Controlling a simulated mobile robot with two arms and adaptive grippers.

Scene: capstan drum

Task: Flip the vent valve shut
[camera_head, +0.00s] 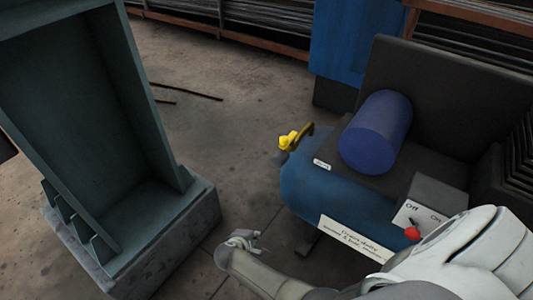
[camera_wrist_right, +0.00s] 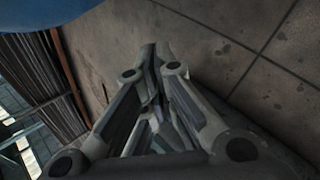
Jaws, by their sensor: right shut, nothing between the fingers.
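The vent valve has a yellow handle (camera_head: 294,139) on the left end of the blue tank (camera_head: 310,192) in the head view. The handle slants up to the right, away from the tank. My right gripper (camera_head: 243,238) is in front of and below the tank's left end, apart from the valve. In the right wrist view my right gripper (camera_wrist_right: 155,85) is shut with its fingers together and nothing between them, over the bare floor. The valve does not show in the wrist view. My left gripper is in neither view.
A blue drum (camera_head: 376,132) lies on the dark machine above the tank. A switch box (camera_head: 436,200) marked Off and On, with a red knob (camera_head: 412,233), is at the right. A green steel frame (camera_head: 150,130) on a concrete block (camera_head: 160,250) stands left. Bare floor lies between.

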